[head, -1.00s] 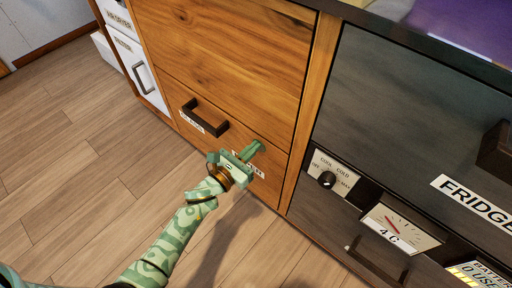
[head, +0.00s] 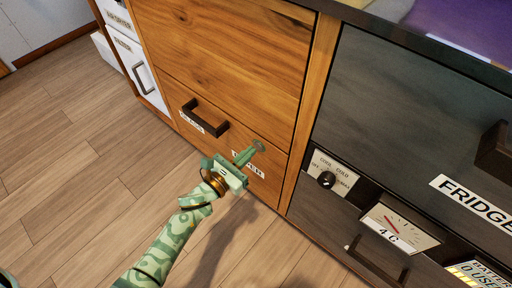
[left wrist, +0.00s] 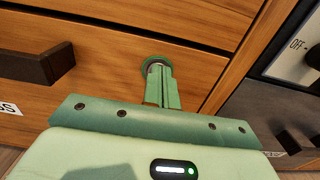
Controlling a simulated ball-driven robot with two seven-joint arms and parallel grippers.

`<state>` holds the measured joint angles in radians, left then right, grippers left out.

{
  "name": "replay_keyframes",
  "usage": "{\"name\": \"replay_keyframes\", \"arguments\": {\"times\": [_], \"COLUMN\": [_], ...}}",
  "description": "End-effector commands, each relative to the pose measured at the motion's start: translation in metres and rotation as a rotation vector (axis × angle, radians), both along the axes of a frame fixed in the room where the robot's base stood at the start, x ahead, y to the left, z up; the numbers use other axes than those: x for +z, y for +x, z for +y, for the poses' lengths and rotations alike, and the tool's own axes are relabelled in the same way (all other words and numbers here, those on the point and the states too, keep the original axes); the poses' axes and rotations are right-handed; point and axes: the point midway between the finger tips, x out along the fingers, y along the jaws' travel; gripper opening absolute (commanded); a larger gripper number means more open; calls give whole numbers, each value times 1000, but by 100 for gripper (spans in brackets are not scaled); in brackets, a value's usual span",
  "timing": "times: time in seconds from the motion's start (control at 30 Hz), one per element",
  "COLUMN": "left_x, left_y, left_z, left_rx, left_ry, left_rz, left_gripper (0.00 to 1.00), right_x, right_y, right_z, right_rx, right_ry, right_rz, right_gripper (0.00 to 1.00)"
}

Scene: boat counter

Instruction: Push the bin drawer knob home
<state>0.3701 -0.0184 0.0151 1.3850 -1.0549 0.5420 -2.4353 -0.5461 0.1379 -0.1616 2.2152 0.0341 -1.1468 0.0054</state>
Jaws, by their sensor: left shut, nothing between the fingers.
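The bin drawer front (head: 190,98) is a wooden panel low in the cabinet, with a dark bar handle (head: 205,117). A small round grey-green knob (head: 259,146) sits near its right end, above a partly covered white label. It looks nearly flat against the wood; its exact depth is hard to tell. My left gripper (head: 246,155) is shut and empty, its fingertips just in front of and below the knob. In the left wrist view the fingers (left wrist: 163,88) point at the knob (left wrist: 152,62) and cover part of it. I cannot tell whether they touch. My right gripper is not in view.
The fridge front (head: 400,95) with a temperature dial (head: 327,180) and gauge stands to the right. A white drawer unit (head: 138,68) stands to the left. The wooden floor (head: 80,180) in front of the cabinet is clear.

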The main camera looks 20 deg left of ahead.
Motion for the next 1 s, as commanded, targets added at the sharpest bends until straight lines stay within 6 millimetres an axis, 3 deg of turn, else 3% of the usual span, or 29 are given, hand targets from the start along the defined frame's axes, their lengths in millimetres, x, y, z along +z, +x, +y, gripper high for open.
{"name": "replay_keyframes", "arguments": {"times": [0.6, 1.0], "left_x": [0, 0], "left_y": [-35, -40], "left_z": [13, 15], "left_rx": [1, 0], "left_ry": [1, 1], "left_rz": [1, 0], "left_gripper": [0, 0], "right_x": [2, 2], "right_y": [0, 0], "right_z": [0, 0], "right_rx": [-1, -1], "right_ry": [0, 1], "right_rz": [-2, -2], "right_gripper": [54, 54]}}
